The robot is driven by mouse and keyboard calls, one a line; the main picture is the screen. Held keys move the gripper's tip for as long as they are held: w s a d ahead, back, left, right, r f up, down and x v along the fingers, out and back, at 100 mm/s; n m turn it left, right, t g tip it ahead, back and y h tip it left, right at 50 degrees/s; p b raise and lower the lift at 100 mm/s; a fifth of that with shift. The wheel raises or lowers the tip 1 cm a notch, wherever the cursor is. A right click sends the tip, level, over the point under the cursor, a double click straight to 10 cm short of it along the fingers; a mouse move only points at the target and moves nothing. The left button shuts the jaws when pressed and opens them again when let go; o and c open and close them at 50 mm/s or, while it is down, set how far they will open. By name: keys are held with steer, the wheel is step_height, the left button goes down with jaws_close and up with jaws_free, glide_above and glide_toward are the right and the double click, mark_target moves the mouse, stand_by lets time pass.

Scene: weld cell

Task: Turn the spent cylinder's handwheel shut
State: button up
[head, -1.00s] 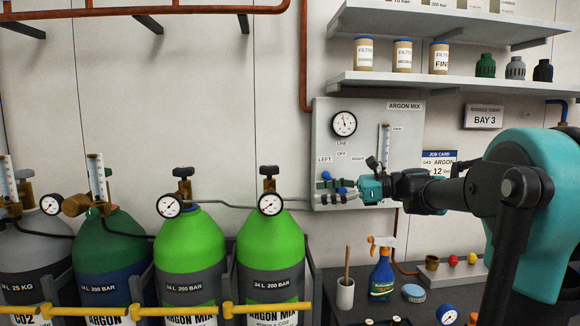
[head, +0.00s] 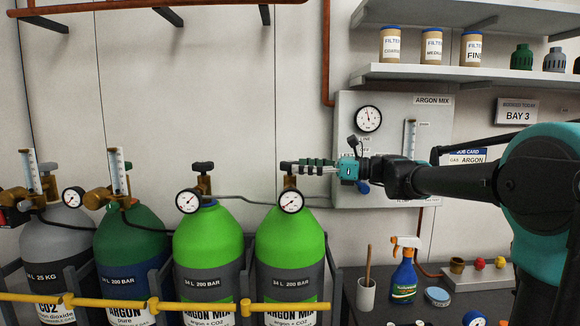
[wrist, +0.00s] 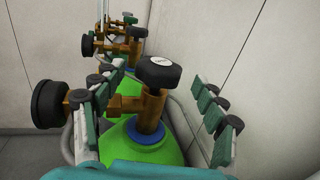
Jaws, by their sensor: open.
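Two bright green argon mix cylinders stand side by side, a left one (head: 207,245) and a right one (head: 290,245). Each has a dark handwheel on a brass valve and a round gauge in front; the needles are too small to read, so I cannot tell which is spent. My gripper (head: 305,166) is open at the right cylinder's handwheel (head: 287,167). In the wrist view, this black handwheel (wrist: 158,72) shows between the spread fingers (wrist: 158,92), with gaps on both sides. The left cylinder's handwheel (head: 203,166) stands clear of my gripper.
A grey CO2 cylinder (head: 55,245) and a dark green argon cylinder (head: 128,235) stand further left. A yellow bar (head: 200,306) crosses the front of the rack. A panel (head: 385,110) with a gauge is behind my arm. A spray bottle (head: 404,275) stands on the bench.

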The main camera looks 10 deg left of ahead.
mark_target(290, 165)
steer(key=shift+a, duration=2.05)
steer(key=shift+c, duration=0.2)
steer(key=c, duration=1.2)
steer(key=shift+o, duration=0.2)
steer(key=shift+m+t, duration=0.4)
steer(key=shift+t, duration=0.2)
steer(key=m+t+h, duration=0.1)
steer(key=m+t, duration=0.1)
steer(key=t, duration=0.1)
steer(key=m+t, duration=0.2)
steer(key=t, duration=0.1)
steer(key=shift+s+t+h, duration=0.15)
steer(key=shift+t+h, duration=0.15)
steer(key=shift+h, duration=0.1)
steer(key=m+t+h, duration=0.2)
steer(key=m+t, duration=0.1)
steer(key=t, duration=0.1)
steer(key=shift+m+h, duration=0.3)
steer(key=shift+h, duration=0.1)
steer(key=shift+m+t+h, duration=1)
steer(key=shift+t+h, duration=0.2)
